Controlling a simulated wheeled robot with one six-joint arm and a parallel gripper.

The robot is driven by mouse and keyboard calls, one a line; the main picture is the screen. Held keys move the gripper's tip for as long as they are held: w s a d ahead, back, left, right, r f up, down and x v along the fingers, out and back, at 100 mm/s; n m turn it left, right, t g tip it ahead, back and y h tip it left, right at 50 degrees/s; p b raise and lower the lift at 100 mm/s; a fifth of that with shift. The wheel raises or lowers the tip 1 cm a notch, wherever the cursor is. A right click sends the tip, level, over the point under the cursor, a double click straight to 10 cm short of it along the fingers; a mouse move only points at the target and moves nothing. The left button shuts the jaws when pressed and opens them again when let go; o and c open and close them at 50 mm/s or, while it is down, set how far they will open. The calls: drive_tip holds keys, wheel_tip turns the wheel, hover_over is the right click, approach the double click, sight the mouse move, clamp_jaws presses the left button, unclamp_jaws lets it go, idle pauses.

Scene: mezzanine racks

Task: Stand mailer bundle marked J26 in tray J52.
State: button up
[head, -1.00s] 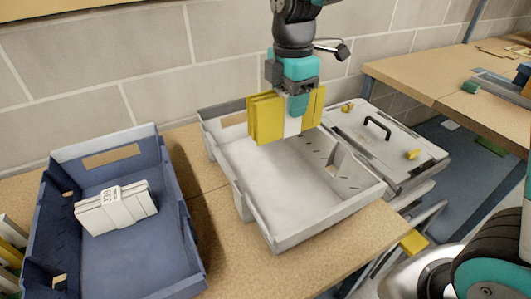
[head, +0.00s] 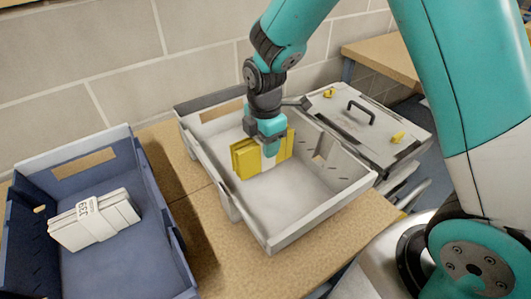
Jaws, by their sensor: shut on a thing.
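My gripper (head: 270,147) is shut on a yellow mailer bundle (head: 244,160) with a pale band around its middle. The bundle is upright, inside the walls of the light grey tray (head: 309,222), towards its back half. I cannot tell whether its lower edge touches the tray floor. No J26 mark can be read on the bundle, and no J52 mark on the tray. My gripper hides part of the bundle's top.
A blue tray (head: 178,262) at the left holds a white banded bundle (head: 95,219) lying down. A lidded grey case (head: 372,132) with a black handle stands right of the grey tray. The grey tray's front floor is clear. A block wall (head: 100,60) is behind.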

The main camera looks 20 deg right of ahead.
drive_tip(key=shift+f, duration=2.05)
drive_tip(key=shift+f, duration=0.1)
drive_tip(key=o, duration=1)
drive_tip(key=shift+c, duration=0.2)
wheel_tip(320, 180, up, 12)
drive_tip(key=shift+f+b, duration=0.15)
drive_tip(key=shift+b, duration=0.15)
drive_tip(key=s+a+r+m+y, duration=0.2)
drive_tip(key=s+r+m, duration=0.3)
drive_tip(key=s, duration=0.6)
drive_tip(key=s+a+r+m+y, duration=0.2)
drive_tip(key=s+r+m, duration=0.3)
drive_tip(key=s+m, duration=0.3)
drive_tip(key=s, duration=0.3)
drive_tip(key=shift+a, duration=0.2)
drive_tip(key=shift+r, duration=0.15)
